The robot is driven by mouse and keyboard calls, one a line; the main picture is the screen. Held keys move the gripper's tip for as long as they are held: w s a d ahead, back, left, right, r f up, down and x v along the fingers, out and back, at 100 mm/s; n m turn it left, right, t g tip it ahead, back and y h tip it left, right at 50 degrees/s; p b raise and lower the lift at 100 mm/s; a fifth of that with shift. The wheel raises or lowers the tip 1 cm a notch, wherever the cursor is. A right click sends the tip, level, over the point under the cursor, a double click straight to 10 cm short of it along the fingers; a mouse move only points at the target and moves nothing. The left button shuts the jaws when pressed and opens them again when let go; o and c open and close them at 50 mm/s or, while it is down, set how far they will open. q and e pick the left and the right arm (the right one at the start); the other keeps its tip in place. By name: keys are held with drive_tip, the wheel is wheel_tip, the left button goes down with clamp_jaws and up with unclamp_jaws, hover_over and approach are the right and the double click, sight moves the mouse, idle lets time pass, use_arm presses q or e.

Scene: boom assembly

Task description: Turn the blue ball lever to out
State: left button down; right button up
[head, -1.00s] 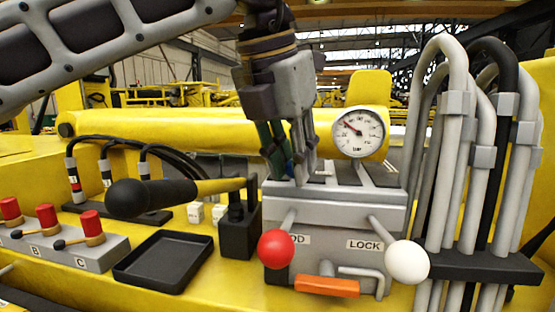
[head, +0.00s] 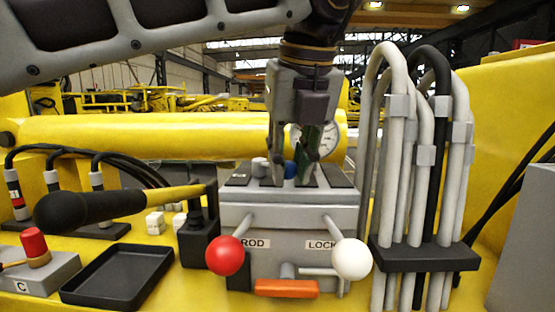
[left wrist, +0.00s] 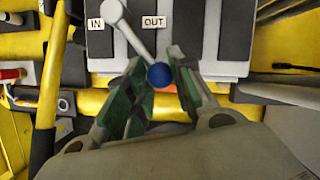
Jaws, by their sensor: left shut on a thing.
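The blue ball (left wrist: 159,75) sits between the fingertips of my left gripper (left wrist: 155,90) in the left wrist view. A light grey rod runs from the ball to a round pivot (left wrist: 115,10). The rod passes between the IN label (left wrist: 95,24) and the OUT label (left wrist: 153,21), and the ball end lies below OUT. In the head view, my left gripper (head: 297,178) reaches down onto the top of the grey valve block (head: 290,215), shut on the blue ball (head: 290,169), which is partly hidden. My right gripper is not in view.
A red ball lever (head: 225,255) marked ROD and a white ball lever (head: 352,259) marked LOCK stick out in front. An orange handle (head: 287,288) is below. Hoses (head: 397,150) stand right; a black-gripped lever (head: 90,208) and black tray (head: 118,273) are left.

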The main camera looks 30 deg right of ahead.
use_arm(q)
drive_tip(key=shift+w+d+n, duration=0.1)
drive_tip(key=shift+d+n, duration=0.45)
drive_tip(key=shift+n, duration=0.05)
drive_tip(key=c, duration=1.2)
unclamp_jaws()
drive_tip(key=shift+d, duration=0.1)
drive_tip(key=shift+r, duration=0.1)
drive_tip(key=shift+d+v, duration=0.2)
drive_tip(key=shift+v, duration=5.75)
